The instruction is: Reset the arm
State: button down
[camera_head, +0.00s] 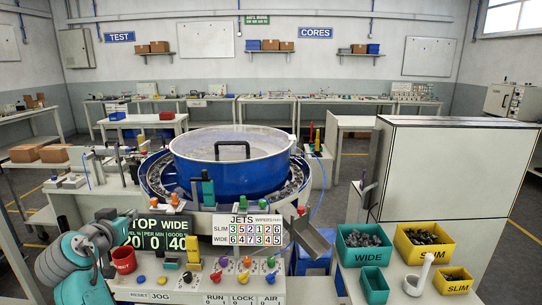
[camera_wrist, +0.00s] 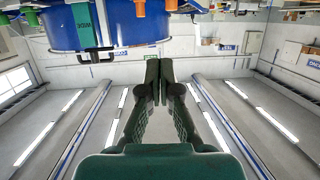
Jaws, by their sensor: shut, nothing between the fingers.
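My gripper (camera_wrist: 158,68) shows in the wrist view with its two dark green fingers meeting at the tips, shut and empty. The wrist view is upside down, with ceiling lights low in the picture and the blue bowl (camera_wrist: 75,28) at the upper left. In the head view my teal and grey arm is folded at the lower left, left of the control panel. The blue bowl (camera_head: 232,168) stands at the centre behind that panel. I cannot make out the fingertips in the head view.
At the right stand the green WIDE bin (camera_head: 364,255), the yellow SLIM bin (camera_head: 424,257), smaller bins and a white upright piece (camera_head: 418,276). A large grey cabinet (camera_head: 450,170) stands behind them.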

jog(key=s+d+f+n+g+y, duration=0.1)
jog(key=s+d+f, duration=0.1)
jog(key=d+f, duration=0.9)
jog(key=s+d+f+n, duration=0.1)
jog(key=d+f, duration=0.6)
jog(key=f, duration=0.8)
jog(key=s+d+f, duration=1.4)
jog(key=s+d, duration=0.1)
jog(key=d, duration=0.2)
jog(key=s+d, duration=0.6)
jog(key=s, duration=0.4)
jog(key=s+d, duration=0.7)
jog(key=s, duration=0.3)
jog(key=s+d+r+m+h, duration=0.1)
jog(key=s+d+r, duration=0.2)
jog(key=s+r, duration=0.4)
jog(key=s+d+r+m+h, duration=0.1)
jog(key=s+d+r, duration=0.2)
jog(key=s+r, duration=0.4)
jog(key=s, duration=0.5)
jog(key=shift+d+m+t, duration=0.25)
jog(key=shift+m+t, duration=0.15)
